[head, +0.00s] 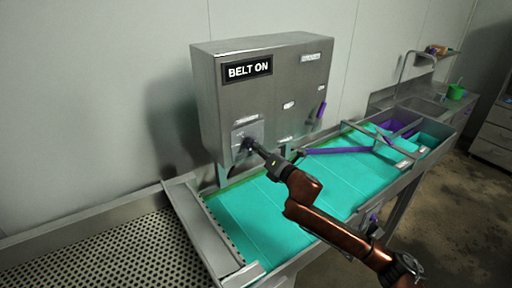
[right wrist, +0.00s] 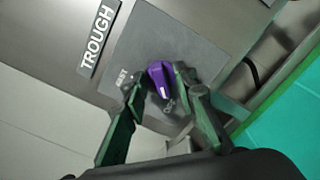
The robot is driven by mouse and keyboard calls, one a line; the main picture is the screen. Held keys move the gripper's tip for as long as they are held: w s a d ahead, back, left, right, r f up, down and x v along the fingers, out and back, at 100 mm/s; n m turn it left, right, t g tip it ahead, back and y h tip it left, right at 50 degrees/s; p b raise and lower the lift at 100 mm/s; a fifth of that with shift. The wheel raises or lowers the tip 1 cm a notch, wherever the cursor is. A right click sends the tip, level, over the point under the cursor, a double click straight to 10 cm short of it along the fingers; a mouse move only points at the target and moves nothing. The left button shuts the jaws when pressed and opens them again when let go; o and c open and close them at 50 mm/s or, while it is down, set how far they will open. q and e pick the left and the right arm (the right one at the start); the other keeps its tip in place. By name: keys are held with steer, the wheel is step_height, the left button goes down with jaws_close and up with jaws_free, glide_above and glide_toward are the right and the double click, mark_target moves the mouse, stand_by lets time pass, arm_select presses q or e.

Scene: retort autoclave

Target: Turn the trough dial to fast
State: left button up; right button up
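In the head view my right gripper (head: 248,146) covers most of the dial. My left gripper is not in view.
The steel control box (head: 285,85) carries a BELT ON sign (head: 248,70) and a purple lever (head: 321,110). Below it runs a teal belt (head: 255,215) with a purple bar (head: 338,150) across it. A perforated metal surface (head: 100,260) lies at left.

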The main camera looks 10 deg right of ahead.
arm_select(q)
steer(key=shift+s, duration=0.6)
arm_select(e)
jaws_close()
arm_select(q)
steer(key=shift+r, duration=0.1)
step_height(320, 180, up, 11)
steer(key=p, duration=1.1)
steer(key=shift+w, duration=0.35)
arm_select(e)
steer(key=m, duration=1.3)
steer(key=f+m, duration=0.1)
steer(key=m, duration=0.5)
steer(key=shift+m, duration=0.4)
steer(key=shift+f, duration=0.1)
steer(key=shift+o, duration=0.7)
jaws_free()
